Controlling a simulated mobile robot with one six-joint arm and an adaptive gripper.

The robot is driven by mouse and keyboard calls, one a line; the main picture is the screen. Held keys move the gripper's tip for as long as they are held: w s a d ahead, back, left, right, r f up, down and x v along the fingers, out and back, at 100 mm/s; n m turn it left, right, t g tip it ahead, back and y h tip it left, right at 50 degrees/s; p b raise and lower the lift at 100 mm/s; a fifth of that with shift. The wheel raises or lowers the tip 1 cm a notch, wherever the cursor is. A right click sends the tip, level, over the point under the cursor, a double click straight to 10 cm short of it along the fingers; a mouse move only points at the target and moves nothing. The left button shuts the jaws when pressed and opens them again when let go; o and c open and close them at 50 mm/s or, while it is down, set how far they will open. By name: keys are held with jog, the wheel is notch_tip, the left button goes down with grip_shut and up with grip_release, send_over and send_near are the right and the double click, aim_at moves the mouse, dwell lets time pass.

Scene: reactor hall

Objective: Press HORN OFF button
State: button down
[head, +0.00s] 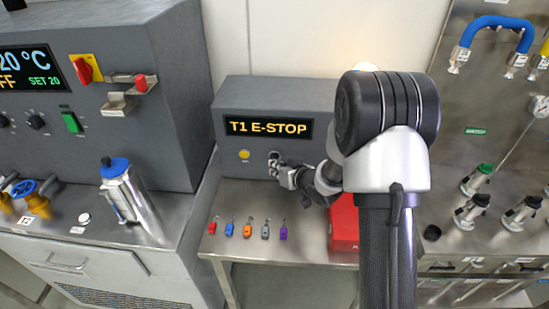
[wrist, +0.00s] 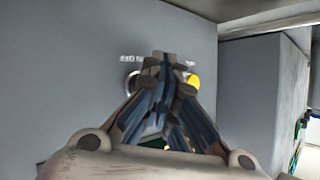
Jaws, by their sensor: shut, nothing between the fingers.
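A grey control box (head: 230,100) carries a display reading "T1 E-STOP" (head: 268,127). A round yellow button (head: 244,155) sits on its front below the display; it also shows in the wrist view (wrist: 193,83), partly behind my fingers. My gripper (head: 275,158) is shut and empty, its tips at the box front, right of the yellow button in the head view. In the wrist view, my fingertips (wrist: 161,62) cover the panel between the yellow button and a round ringed control (wrist: 130,82). The small label there is unreadable, so I cannot tell which is HORN OFF. Contact is unclear.
Several coloured tags (head: 247,228) lie on the steel bench in front of the box. A red case (head: 343,224) stands beneath my arm. A grey heater unit (head: 150,60) stands left; a panel with valves and hoses (head: 480,130) is right.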

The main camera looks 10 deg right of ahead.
jog(key=shift+s, duration=0.15)
jog(key=s, duration=0.1)
jog(key=s+a, duration=0.1)
jog(key=s, duration=0.1)
jog(key=s+b, duration=0.1)
jog(key=shift+s+a, duration=0.3)
dwell(0.7)
